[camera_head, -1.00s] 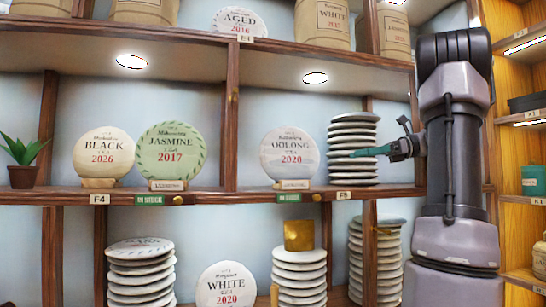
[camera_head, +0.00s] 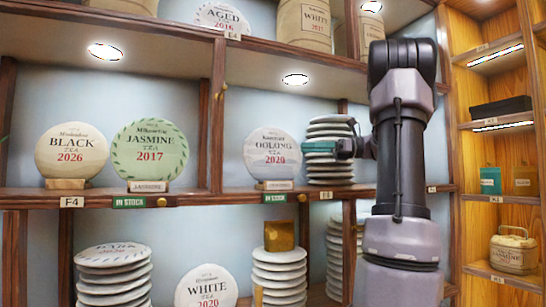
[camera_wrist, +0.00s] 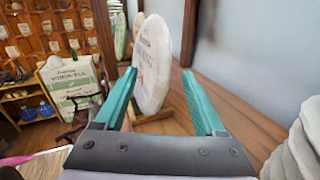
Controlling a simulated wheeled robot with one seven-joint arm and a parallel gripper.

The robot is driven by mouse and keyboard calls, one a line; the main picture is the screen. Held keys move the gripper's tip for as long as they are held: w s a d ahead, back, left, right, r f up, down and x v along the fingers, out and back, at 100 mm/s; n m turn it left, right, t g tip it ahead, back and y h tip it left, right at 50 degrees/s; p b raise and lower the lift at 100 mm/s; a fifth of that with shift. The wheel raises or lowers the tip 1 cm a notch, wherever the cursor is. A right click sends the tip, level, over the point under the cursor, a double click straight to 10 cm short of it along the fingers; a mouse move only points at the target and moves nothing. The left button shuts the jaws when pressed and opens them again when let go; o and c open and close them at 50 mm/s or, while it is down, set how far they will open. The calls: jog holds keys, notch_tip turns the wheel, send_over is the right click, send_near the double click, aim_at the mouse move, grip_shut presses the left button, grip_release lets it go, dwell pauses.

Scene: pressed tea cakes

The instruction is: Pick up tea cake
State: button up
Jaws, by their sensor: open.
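The round white Oolong 2020 tea cake (camera_head: 272,155) stands upright on a small wooden stand (camera_head: 274,185) on the middle shelf. My gripper (camera_head: 308,147) is open, at the cake's right edge, in front of a stack of pale cakes (camera_head: 331,170). In the wrist view my two teal fingers (camera_wrist: 158,73) are spread, and the Oolong cake (camera_wrist: 153,62) is seen edge-on in the space between them. Its stand (camera_wrist: 152,115) shows below. I cannot tell how far the fingertips reach past the cake's edge; nothing is gripped.
The Black 2026 cake (camera_head: 72,151) and green-edged Jasmine 2017 cake (camera_head: 150,149) stand left of a wooden upright (camera_head: 217,115). The stack (camera_wrist: 300,145) is close on the right in the wrist view. Lower shelf holds more stacks and a White 2020 cake (camera_head: 206,288).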

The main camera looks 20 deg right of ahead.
aim_at(298, 147)
jog(key=x, duration=0.3)
jog(key=shift+a, duration=0.15)
grip_shut()
jog(key=shift+r, duration=0.1)
notch_tip(298, 147, up, 10)
dwell(0.5)
